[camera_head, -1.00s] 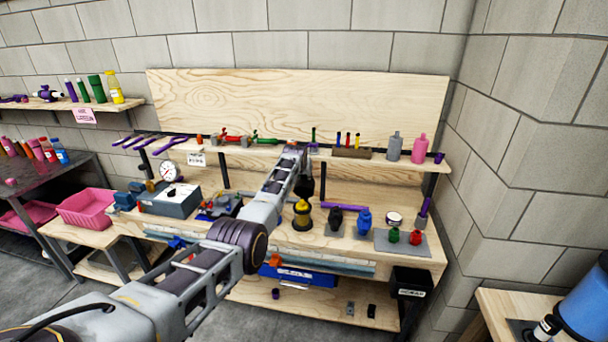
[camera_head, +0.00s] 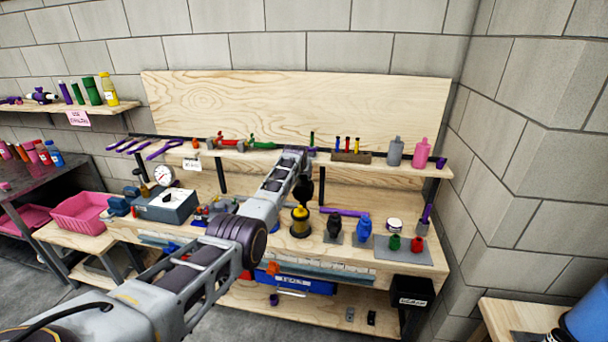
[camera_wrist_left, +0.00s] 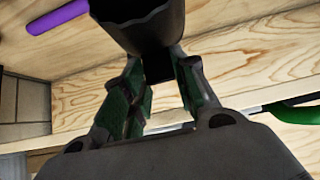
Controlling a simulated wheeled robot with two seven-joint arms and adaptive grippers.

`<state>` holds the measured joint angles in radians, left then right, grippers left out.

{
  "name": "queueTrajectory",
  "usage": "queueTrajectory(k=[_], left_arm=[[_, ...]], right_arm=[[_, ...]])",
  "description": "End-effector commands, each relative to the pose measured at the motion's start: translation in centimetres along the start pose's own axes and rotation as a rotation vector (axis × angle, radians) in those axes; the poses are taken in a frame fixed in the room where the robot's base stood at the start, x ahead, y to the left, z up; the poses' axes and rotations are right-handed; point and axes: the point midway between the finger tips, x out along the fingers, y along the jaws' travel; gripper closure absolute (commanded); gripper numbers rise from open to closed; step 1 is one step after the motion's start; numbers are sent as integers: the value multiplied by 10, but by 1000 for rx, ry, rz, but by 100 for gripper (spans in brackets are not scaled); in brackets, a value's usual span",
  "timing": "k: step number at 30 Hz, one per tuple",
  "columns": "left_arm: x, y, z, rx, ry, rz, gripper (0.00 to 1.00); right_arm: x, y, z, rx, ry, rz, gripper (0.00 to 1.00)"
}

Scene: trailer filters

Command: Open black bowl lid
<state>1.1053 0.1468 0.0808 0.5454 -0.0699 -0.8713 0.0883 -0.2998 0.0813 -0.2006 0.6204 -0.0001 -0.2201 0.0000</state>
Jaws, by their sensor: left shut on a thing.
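My left gripper (camera_wrist_left: 160,85) is shut on a black cylindrical part (camera_wrist_left: 145,28). In the left wrist view this part sits between the green-padded fingers and shows a dark, ragged-edged end. In the head view my left gripper (camera_head: 303,190) is a dark shape just above a yellow filter body (camera_head: 300,213) with a black base on the bench. Gripper and held part cannot be told apart there, and contact with the yellow body cannot be judged. A black filter unit (camera_head: 335,224) stands to its right, beside a blue one (camera_head: 364,228). My right gripper is out of view.
The workbench (camera_head: 395,262) holds green and red parts on a grey mat (camera_head: 430,252). A purple bar (camera_head: 345,212) lies behind the filters. The upper shelf (camera_head: 375,165) carries tools and bottles. A black bin (camera_head: 411,292) hangs at the front right.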

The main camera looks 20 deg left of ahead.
Motion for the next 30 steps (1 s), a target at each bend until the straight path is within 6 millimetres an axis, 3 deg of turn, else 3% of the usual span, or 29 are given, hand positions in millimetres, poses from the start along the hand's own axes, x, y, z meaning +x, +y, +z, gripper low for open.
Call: queueTrajectory(k=[1, 11, 12, 17, 30], left_arm=[[-4, -1, -9, -1, 18, 0, 100], [-4, -1, -9, -1, 18, 0, 100], [-4, -1, -9, -1, 18, 0, 71], [-3, -1, -6, -1, 12, 0, 50], [-1, 0, -1, 0, 4, 0, 50]], right_arm=[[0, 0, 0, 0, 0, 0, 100], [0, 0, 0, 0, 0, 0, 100], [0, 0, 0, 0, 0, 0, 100], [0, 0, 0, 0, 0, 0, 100], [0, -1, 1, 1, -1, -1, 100]])
